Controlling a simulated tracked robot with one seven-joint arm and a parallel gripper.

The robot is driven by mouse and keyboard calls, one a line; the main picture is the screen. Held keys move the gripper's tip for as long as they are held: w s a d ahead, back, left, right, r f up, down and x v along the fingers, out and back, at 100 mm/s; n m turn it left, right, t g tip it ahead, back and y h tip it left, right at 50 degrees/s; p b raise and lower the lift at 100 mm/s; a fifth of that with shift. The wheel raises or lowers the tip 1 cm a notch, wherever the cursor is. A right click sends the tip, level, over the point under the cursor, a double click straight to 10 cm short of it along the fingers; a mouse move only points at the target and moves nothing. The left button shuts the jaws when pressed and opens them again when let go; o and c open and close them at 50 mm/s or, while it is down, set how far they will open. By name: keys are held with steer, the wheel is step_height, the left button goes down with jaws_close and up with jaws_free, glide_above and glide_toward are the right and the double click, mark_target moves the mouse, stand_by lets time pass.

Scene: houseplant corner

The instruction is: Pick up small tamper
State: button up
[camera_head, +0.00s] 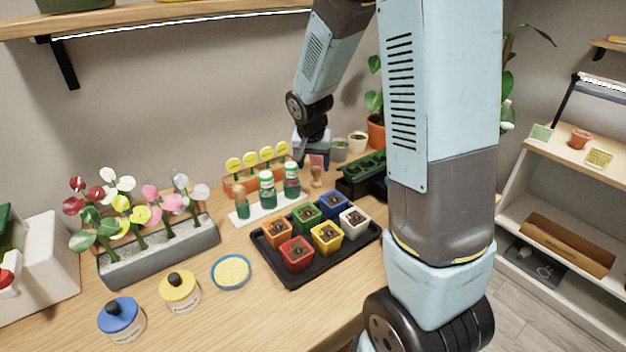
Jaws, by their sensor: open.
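I cannot tell the exact gap between fingers and tamper.
A black tray (292,282) of coloured pots lies in front. A dark green seed tray (362,174) is close on the right. Pots (357,142) stand behind.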

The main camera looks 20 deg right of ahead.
mark_target(317, 169)
steer(key=shift+d+x, duration=0.15)
steer(key=shift+x, duration=1.45)
steer(key=shift+d+x, duration=0.15)
steer(key=shift+x, duration=1.45)
steer(key=c, duration=1.1)
